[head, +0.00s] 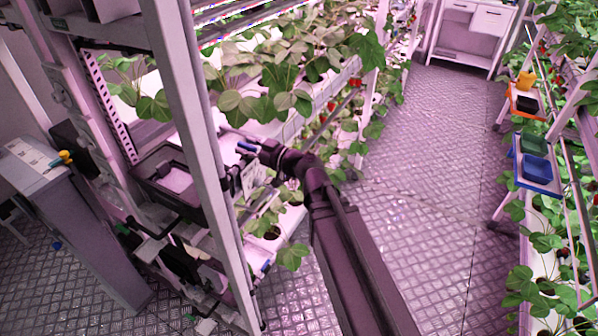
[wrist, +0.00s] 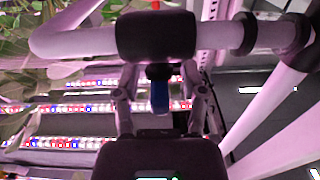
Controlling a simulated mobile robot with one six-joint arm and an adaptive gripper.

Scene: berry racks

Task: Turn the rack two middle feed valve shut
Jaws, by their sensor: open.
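The middle feed valve shows in the wrist view as a dark body (wrist: 157,36) on a pale horizontal pipe (wrist: 80,40). Its blue handle (wrist: 160,97) extends from the body toward my palm. In the head view a blue handle (head: 247,146) shows at the rack end, just beside my gripper (head: 261,150). In the wrist view my gripper (wrist: 162,88) is open, with one finger on each side of the blue handle. Gaps show between the fingers and the handle. Whether the fingertips touch the valve body is unclear.
A rack upright (head: 197,130) stands left of my gripper. Strawberry leaves (head: 270,75) hang above and behind it. Another blue handle (head: 266,267) sits lower on the rack. A black bin (head: 170,180) is at left. The aisle floor (head: 430,190) at right is clear.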

